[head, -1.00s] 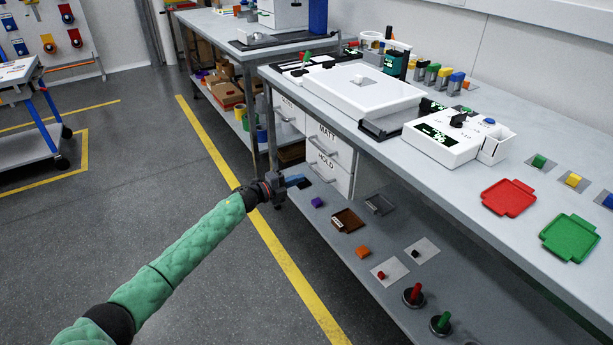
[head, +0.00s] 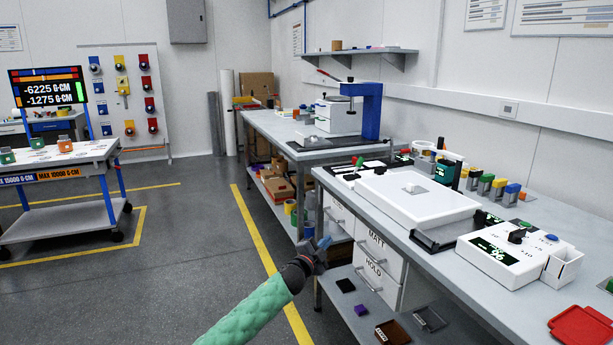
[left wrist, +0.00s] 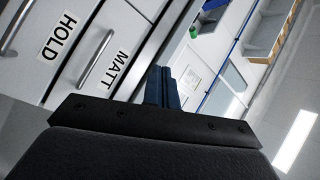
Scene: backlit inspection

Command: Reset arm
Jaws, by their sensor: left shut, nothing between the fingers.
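My left gripper (head: 323,243) is at the end of the green-sleeved arm, in the lower middle of the head view. Its blue fingers are shut and hold nothing. It is in front of the bench, near the white drawers (head: 376,262) marked MATT and HOLD, and I see no contact with them. In the left wrist view the closed fingers (left wrist: 163,87) point away from the camera, with the drawers and their handles at the left. My right gripper is not in view.
The bench (head: 440,262) carries a white light panel (head: 415,204), a white control box (head: 507,252) and a red tray (head: 584,327). Its lower shelf (head: 345,305) holds small items. A second bench (head: 262,122) stands behind. A wheeled cart (head: 70,214) is at the left. The floor (head: 170,270) between is open.

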